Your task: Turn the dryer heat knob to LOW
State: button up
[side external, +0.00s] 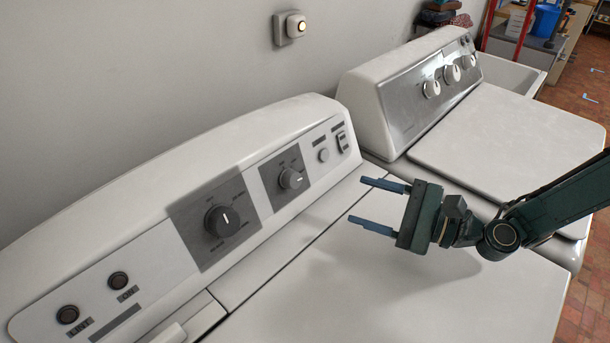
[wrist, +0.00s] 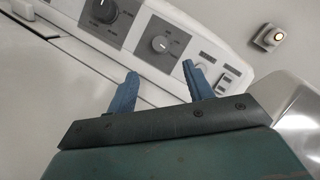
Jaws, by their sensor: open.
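The dryer's control panel holds two knobs on grey squares. The larger dark knob (side external: 222,221) is on the left, and a smaller grey knob (side external: 291,178) is to its right. I cannot read which is the heat knob or what its setting is. In the wrist view the smaller knob (wrist: 160,44) lies beyond my fingertips, and the larger knob (wrist: 104,11) is at the upper left. My gripper (side external: 358,200) is open and empty, above the white dryer top (side external: 400,300), apart from the panel. Its blue fingers (wrist: 161,70) also show in the wrist view.
Two round dark buttons (side external: 92,297) sit at the panel's left end; a small round button (side external: 323,155) and a switch (side external: 343,141) are at its right. A second machine with knobs (side external: 452,74) stands behind. A wall fixture (side external: 290,27) is above. The dryer top is clear.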

aim_at(297, 181)
jog(key=shift+x, duration=6.2)
jog(key=c, duration=1)
